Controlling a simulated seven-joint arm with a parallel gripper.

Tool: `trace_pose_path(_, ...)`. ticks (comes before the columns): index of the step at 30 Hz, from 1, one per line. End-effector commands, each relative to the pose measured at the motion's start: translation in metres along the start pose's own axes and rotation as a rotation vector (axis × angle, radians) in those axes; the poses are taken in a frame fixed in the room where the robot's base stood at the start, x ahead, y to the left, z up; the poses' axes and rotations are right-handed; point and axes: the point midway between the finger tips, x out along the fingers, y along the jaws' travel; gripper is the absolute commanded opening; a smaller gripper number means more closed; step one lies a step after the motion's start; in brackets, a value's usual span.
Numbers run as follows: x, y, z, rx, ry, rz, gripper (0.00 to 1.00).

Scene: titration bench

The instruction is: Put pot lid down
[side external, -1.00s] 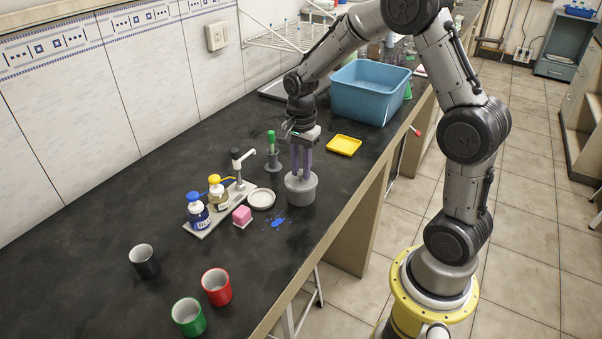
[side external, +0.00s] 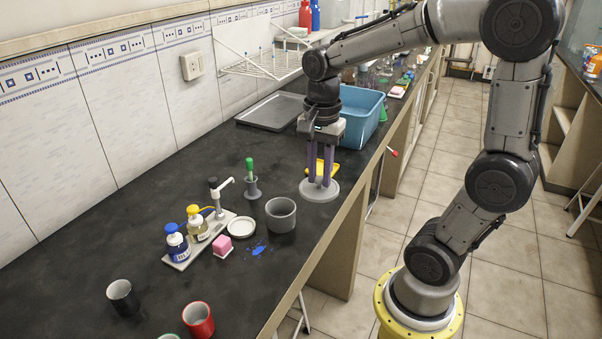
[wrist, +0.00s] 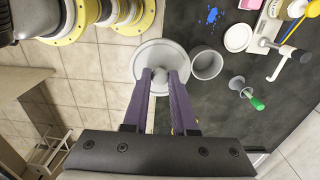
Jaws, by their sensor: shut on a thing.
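The pot lid (side external: 331,193) is a light grey disc held by my gripper (side external: 321,183), whose purple fingers are shut on its knob. The lid is level, at or just above the bench top; I cannot tell whether it touches. In the wrist view my gripper (wrist: 162,75) covers part of the lid (wrist: 150,54). The grey pot (side external: 281,216) stands open and uncovered on the dark bench, left of and nearer than the lid. In the wrist view the pot (wrist: 207,64) is just right of the lid.
Behind my gripper are a yellow tray (side external: 316,168) and a blue basin (side external: 360,117). A green-handled brush in a holder (side external: 251,180), white dish (side external: 241,228), pink sponge (side external: 222,246) and blue spill (side external: 258,250) are near the pot. The bench's front edge (side external: 352,213) is close to the lid.

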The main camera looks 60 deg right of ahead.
Motion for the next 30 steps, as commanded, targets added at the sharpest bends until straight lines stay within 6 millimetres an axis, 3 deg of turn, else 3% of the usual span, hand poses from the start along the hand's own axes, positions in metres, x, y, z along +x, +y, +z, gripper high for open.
trace_pose_path(4,-0.007,0.013,0.004,-0.004,0.000,-0.001,0.00)
trace_pose_path(8,-0.003,0.010,0.001,-0.066,-0.001,0.004,0.00)
trace_pose_path(15,0.032,0.011,-0.043,-0.055,-0.002,0.003,0.00)
trace_pose_path(20,0.042,0.015,-0.057,-0.005,-0.001,0.002,0.00)
trace_pose_path(30,0.070,-0.040,-0.086,0.000,-0.002,0.004,0.00)
